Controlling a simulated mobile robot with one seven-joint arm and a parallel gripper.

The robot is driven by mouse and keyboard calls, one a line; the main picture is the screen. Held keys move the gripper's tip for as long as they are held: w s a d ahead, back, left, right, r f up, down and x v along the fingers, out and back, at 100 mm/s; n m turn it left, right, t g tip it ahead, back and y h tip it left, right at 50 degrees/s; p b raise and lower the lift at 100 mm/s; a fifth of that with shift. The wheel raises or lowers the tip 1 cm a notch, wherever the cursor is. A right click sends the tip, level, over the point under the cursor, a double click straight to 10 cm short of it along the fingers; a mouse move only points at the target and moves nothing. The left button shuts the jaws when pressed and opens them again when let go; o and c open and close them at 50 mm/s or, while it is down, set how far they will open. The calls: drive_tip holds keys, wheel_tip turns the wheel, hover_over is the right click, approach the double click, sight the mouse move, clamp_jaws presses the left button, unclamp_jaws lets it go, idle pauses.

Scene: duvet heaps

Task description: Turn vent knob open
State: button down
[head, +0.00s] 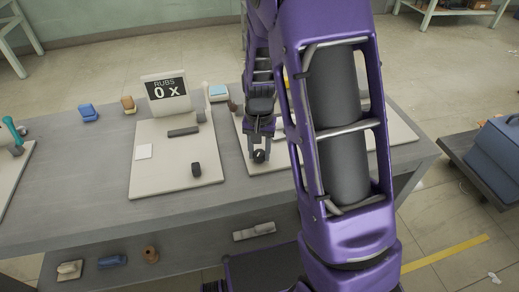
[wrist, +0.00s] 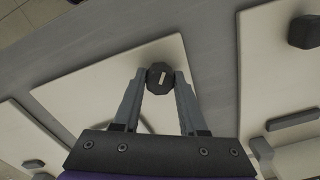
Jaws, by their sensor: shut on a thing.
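The vent knob is a small dark, many-sided knob (wrist: 159,78) with a pale line on its face. It stands on a cream board (wrist: 95,95). In the wrist view the line runs nearly upright, slightly tilted. My gripper (wrist: 160,88) has a grey finger on each side of the knob and is shut on it. In the head view the knob (head: 259,156) shows as a dark round spot at the tip of my gripper (head: 258,150). My purple arm hides much of the board in the head view.
Left of my gripper, another cream board carries a black knob (head: 196,170), a dark bar (head: 183,132) and a sign (head: 166,92) reading "RUBS 0 x". Blue (head: 88,112) and orange-brown (head: 128,104) items stand behind. The grey table (head: 80,205) has bare strips between boards.

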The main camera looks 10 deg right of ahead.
sight(259, 153)
drive_tip(key=shift+m, duration=0.9)
drive_tip(key=shift+c, duration=2.2)
unclamp_jaws()
drive_tip(key=shift+r, duration=0.15)
wheel_tip(259, 153, up, 17)
drive_tip(key=p, duration=0.3)
drive_tip(key=shift+r, duration=0.1)
